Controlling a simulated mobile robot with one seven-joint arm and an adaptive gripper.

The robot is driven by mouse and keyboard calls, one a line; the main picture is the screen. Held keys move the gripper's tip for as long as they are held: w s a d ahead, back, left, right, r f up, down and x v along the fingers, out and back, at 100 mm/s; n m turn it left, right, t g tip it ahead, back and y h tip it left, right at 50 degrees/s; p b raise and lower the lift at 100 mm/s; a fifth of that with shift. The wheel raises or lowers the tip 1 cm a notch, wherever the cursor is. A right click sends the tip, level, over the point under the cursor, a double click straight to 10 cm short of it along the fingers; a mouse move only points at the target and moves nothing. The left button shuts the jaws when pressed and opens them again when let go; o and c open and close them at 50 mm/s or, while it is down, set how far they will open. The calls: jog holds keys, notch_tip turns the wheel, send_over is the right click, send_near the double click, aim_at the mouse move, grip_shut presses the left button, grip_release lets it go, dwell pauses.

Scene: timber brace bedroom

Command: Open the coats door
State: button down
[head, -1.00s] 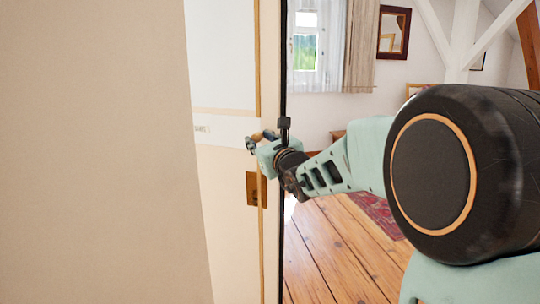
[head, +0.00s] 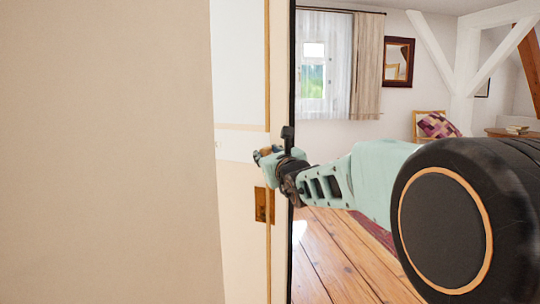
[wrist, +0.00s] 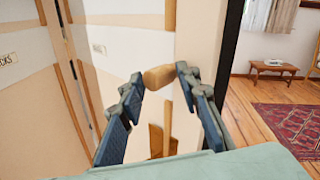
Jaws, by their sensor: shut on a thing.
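The cream door (head: 240,100) stands at a slant left of centre in the head view, with a pale band across it and a brass plate (head: 264,205) low near its edge. A wooden knob (wrist: 160,77) lies between my fingertips. My gripper (head: 262,153) is shut on this knob at the door's edge. In the head view my fingers mostly hide the knob. I cannot tell how far the door is open.
A plain beige panel (head: 105,150) fills the left of the head view. Another labelled panel (wrist: 25,100) stands left in the wrist view. On the right are open wooden floor (wrist: 240,105), a red rug (wrist: 290,130) and a small table (wrist: 273,70).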

jog(key=shift+s+a+r+y, duration=0.1)
jog(key=shift+a+r+y, duration=0.1)
jog(key=shift+a, duration=0.4)
jog(key=shift+s+a+r+y, duration=0.1)
jog(key=shift+a+r, duration=0.1)
jog(key=shift+a, duration=0.4)
jog(key=c, duration=1.8)
grip_release()
jog(key=shift+a, duration=0.2)
jog(key=shift+o, duration=0.2)
jog(key=shift+d+f, duration=0.1)
jog(key=d+v, duration=0.1)
jog(key=v, duration=0.6)
jog(key=shift+d+f, duration=0.15)
jog(key=shift+d, duration=0.05)
jog(key=shift+s, duration=0.1)
